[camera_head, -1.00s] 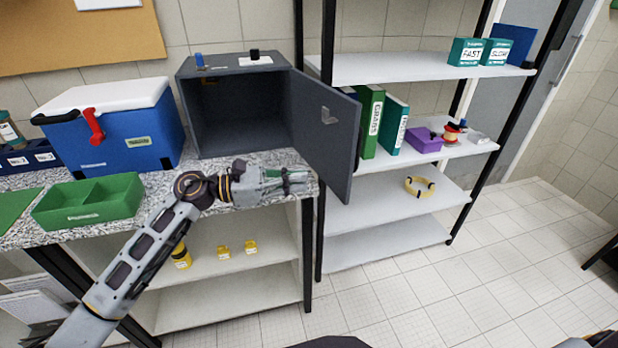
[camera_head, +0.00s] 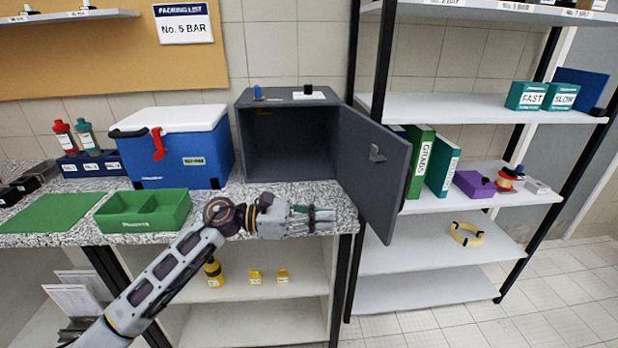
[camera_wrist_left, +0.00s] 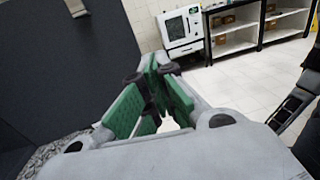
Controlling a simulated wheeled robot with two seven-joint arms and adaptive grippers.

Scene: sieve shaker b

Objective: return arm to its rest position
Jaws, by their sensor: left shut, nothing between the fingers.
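My left arm reaches in from the lower left in the head view. The grey door (camera_head: 372,170) stands swung out to the right; the cabinet looks empty inside. A dark grey panel (camera_wrist_left: 60,70) fills the left of the wrist view. My right gripper is not in view.
A blue cooler with a white lid (camera_head: 175,150) and a green divided tray (camera_head: 145,212) stand on the granite worktop (camera_head: 240,192). A shelf rack (camera_head: 450,105) with folders and boxes stands right of the cabinet. The tiled floor (camera_head: 560,290) at the right is clear.

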